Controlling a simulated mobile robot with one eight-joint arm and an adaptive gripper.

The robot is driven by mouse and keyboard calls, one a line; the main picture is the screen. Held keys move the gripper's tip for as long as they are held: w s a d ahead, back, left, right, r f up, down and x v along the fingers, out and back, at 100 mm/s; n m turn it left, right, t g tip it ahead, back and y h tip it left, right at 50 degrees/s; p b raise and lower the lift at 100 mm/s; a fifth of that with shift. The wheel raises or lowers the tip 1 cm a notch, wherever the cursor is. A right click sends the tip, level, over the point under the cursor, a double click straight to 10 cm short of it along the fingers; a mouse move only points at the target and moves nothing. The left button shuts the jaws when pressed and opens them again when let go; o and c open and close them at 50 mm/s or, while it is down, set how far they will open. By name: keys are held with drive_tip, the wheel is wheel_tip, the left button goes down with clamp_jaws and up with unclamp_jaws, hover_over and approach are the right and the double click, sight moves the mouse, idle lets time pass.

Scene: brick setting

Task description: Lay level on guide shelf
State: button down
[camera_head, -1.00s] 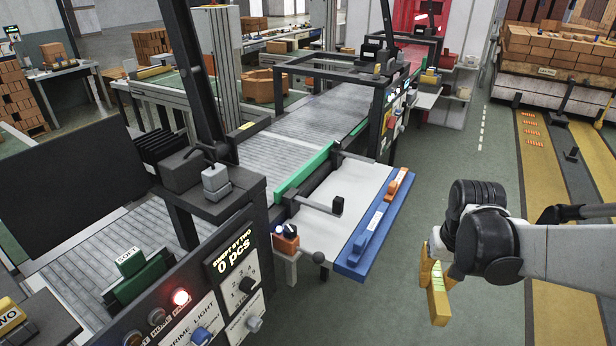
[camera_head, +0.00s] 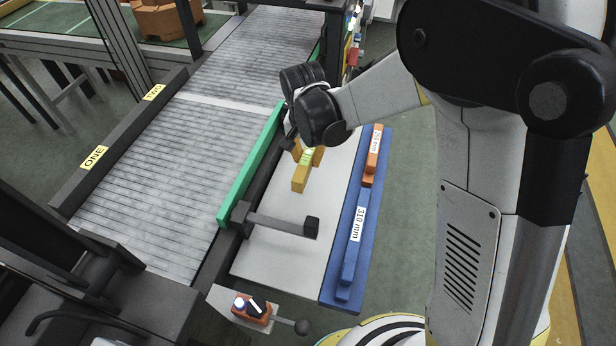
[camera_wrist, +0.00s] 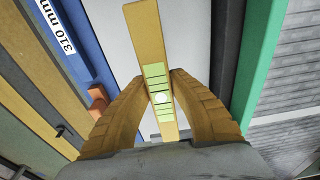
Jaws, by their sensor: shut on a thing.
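The level is a yellow bar with a green-marked vial. My gripper (camera_head: 308,150) is shut on it, and the fingers press on both sides of the bar near the vial. In the head view the level (camera_head: 299,180) is over the pale shelf (camera_head: 275,255), between the green rail and the blue strip. I cannot tell whether it touches the shelf. In the wrist view the level (camera_wrist: 146,40) runs up between my two tan fingers (camera_wrist: 162,85). The blue strip (camera_head: 338,288) along the shelf's outer side bears a blue bar marked 310 mm (camera_head: 354,240) and an orange bar (camera_head: 374,150).
A green rail (camera_head: 250,168) separates the shelf from the roller conveyor (camera_head: 150,195). A dark arm with a block end (camera_head: 285,225) reaches across the shelf. A small orange control box (camera_head: 252,308) and knobbed lever stand at the near end. The shelf's near part is bare.

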drive_tip(key=b, duration=0.2)
hover_over(309, 184)
drive_tip(key=f, duration=0.5)
drive_tip(key=shift+s+a+f, duration=0.1)
drive_tip(key=shift+s, duration=0.15)
drive_tip(key=shift+f+b, duration=0.6)
drive_tip(key=shift+f, duration=1.2)
drive_tip(key=shift+f, duration=0.2)
drive_tip(key=c, duration=1.3)
unclamp_jaws()
drive_tip(key=shift+r, duration=0.15)
